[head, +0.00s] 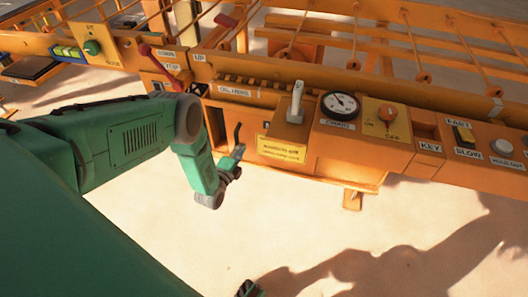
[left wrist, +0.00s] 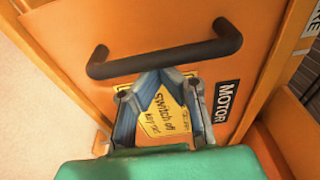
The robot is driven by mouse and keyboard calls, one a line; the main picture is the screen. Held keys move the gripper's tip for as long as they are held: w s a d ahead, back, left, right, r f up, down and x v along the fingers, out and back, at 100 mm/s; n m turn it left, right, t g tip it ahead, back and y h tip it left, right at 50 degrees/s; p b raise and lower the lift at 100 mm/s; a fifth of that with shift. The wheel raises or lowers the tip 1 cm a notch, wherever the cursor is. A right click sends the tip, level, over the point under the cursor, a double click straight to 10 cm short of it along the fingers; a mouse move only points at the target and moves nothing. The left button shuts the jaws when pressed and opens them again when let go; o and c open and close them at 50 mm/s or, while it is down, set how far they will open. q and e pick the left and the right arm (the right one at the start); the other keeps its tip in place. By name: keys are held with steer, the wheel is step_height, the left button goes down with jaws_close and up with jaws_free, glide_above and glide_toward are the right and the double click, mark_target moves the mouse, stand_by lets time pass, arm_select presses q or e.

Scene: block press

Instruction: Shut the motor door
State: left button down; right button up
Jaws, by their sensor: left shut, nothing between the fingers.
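The motor door (left wrist: 265,50) is an orange panel that fills much of the left wrist view. It bears a black bar handle (left wrist: 165,58), a MOTOR label (left wrist: 228,103) and a yellow "switch off" sticker (left wrist: 160,118). My left gripper (left wrist: 161,76) is shut and empty, its tips close by the handle; I cannot tell whether they touch it. In the head view my left gripper (head: 232,163) is beside a black handle (head: 237,133) at the front of the orange machine. The door's angle is hard to tell there. A small dark part at the bottom edge may be my right gripper (head: 249,289).
A red-tipped lever (head: 146,51) stands behind my left arm. The pale floor (head: 300,225) in front is clear.

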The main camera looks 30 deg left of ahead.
mark_target(229, 135)
arm_select(q)
steer(key=a, duration=0.2)
steer(key=s+a, duration=0.1)
steer(key=a, duration=0.1)
steer(key=s+a, duration=0.1)
steer(key=a, duration=0.2)
steer(key=shift+f, duration=0.15)
steer(key=shift+s+a, duration=0.2)
steer(key=shift+a, duration=0.75)
steer(key=shift+b, duration=0.3)
